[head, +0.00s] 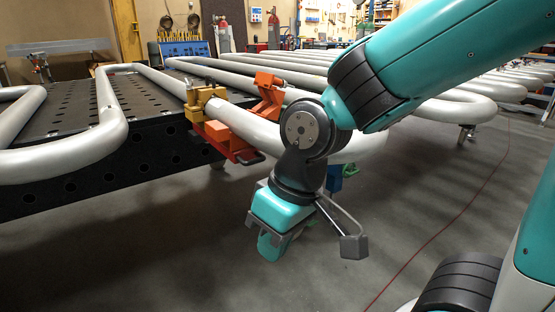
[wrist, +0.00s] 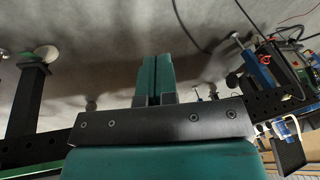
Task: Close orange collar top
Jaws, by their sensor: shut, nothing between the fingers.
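The orange collar (head: 268,97) is around the grey pipe coil at the table's edge, in the head view. One orange part stands up at an angle behind the pipe, and another orange part (head: 224,140) lies below the pipe. The top looks raised, not lying over the pipe. My gripper (head: 271,246) hangs low in front of the pipe bend, to the right of and below the collar, apart from it. Its teal fingers are together and empty in the wrist view (wrist: 155,78). The collar is not recognisable in the wrist view.
A yellow clamp (head: 204,103) sits on the pipe left of the collar. Grey pipe coils (head: 80,148) rest on a black perforated table (head: 60,192). A blue fixture (head: 335,178) is behind my wrist. A red cable (head: 455,208) crosses the open floor at right.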

